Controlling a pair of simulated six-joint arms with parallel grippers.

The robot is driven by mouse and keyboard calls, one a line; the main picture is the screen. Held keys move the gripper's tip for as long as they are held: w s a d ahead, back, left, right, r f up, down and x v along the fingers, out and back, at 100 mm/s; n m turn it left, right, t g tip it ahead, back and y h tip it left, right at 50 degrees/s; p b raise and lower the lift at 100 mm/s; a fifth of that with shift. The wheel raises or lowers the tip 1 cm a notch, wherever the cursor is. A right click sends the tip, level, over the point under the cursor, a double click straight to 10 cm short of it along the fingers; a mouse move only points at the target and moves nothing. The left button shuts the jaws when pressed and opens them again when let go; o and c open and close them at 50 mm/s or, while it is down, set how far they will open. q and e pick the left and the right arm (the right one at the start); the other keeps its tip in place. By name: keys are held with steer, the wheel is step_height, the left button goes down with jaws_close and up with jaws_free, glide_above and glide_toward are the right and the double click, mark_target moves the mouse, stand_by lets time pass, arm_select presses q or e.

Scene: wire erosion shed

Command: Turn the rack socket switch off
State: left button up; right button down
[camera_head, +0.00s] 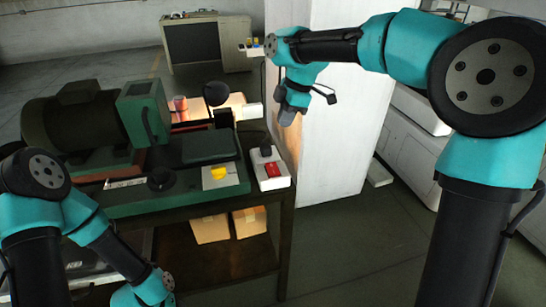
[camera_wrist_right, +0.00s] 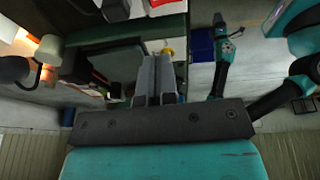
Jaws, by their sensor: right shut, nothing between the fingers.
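The rack socket (camera_head: 272,182) is a white block with a red switch (camera_head: 272,169) on its top and a black plug (camera_head: 265,150) behind it. It sits at the right end of the bench. I cannot tell which way the switch is tipped. My right gripper (camera_head: 289,116) is above and slightly right of the socket, clear of it. Its grey fingers are together and empty in the right wrist view (camera_wrist_right: 156,62). A red and white part at the top edge there looks like the socket, cut off. My left gripper (camera_wrist_right: 218,20) is small there, its fingers unclear.
A green machine bed (camera_head: 130,203) with a motor (camera_head: 72,120) fills the bench left of the socket. A yellow knob (camera_head: 219,173) is close to the socket's left. A white pillar (camera_head: 345,130) rises behind my right gripper. Cardboard boxes (camera_head: 210,230) are on the lower shelf.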

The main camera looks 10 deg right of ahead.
mark_target(272, 165)
steer(key=x, duration=1.2)
steer(key=shift+w+d+f, duration=0.1)
steer(key=shift+d+f, duration=0.2)
steer(key=shift+f, duration=0.1)
steer(key=shift+w+f, duration=0.1)
steer(key=shift+f, duration=0.6)
steer(key=shift+d, duration=0.1)
